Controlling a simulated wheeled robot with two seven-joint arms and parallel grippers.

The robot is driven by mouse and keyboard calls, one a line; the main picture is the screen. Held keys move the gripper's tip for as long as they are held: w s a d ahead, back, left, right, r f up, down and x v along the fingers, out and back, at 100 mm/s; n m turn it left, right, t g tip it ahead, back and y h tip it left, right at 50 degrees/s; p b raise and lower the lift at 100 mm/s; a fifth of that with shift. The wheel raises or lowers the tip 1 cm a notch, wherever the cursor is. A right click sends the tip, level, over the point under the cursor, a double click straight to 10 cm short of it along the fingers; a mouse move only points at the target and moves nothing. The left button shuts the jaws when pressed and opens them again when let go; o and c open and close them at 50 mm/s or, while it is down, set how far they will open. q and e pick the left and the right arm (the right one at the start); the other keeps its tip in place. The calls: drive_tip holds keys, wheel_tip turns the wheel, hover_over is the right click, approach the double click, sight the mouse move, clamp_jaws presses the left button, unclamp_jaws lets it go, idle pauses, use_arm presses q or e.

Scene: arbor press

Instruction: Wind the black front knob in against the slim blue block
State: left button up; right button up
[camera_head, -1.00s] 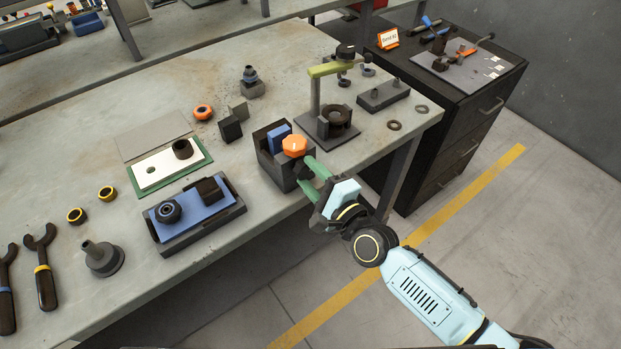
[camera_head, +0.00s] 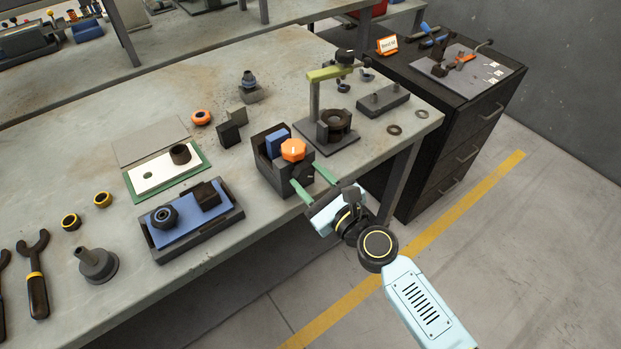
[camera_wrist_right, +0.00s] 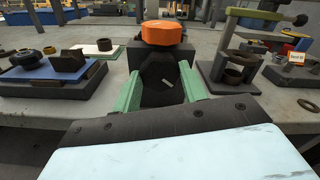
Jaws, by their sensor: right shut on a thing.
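The slim blue block (camera_head: 276,142) stands inside a dark fixture (camera_head: 268,176) at the bench's front edge. An orange knob (camera_head: 293,150) sits on top of the fixture and also shows in the right wrist view (camera_wrist_right: 163,33). The black front knob (camera_wrist_right: 163,80) is on the fixture's near face, below the orange one. My right gripper (camera_head: 305,174) has its green fingers on either side of the black knob, shut on it. In the wrist view the blue block is hidden behind the orange knob and fixture. My left gripper is not in view.
A press with a green-yellow arm (camera_head: 325,72) stands right of the fixture. A dark tray with a blue mat (camera_head: 190,222) lies to the left. A black drawer cabinet (camera_head: 455,130) stands at the right. Floor in front of the bench is clear.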

drive_tip(key=m, duration=0.1)
drive_tip(key=m+p, duration=0.1)
drive_tip(key=m, duration=0.2)
drive_tip(key=shift+s+d+f+m, duration=0.1)
drive_tip(key=shift+f+m, duration=0.15)
drive_tip(key=shift+m, duration=0.15)
drive_tip(key=m+p, duration=0.3)
drive_tip(key=m, duration=0.2)
drive_tip(key=m+p, duration=0.4)
drive_tip(key=m, duration=0.2)
drive_tip(key=shift+d+m, duration=0.1)
drive_tip(key=shift+m, duration=0.3)
drive_tip(key=m+p, duration=0.2)
drive_tip(key=m, duration=0.1)
drive_tip(key=shift+f+m+p, duration=0.15)
drive_tip(key=shift+m+p, duration=0.65)
drive_tip(key=shift+m, duration=0.5)
drive_tip(key=shift+f, duration=0.1)
drive_tip(key=o, duration=1)
drive_tip(key=shift+s+d, duration=0.1)
drive_tip(key=shift+c, duration=0.2)
drive_tip(key=shift+r, duration=0.25)
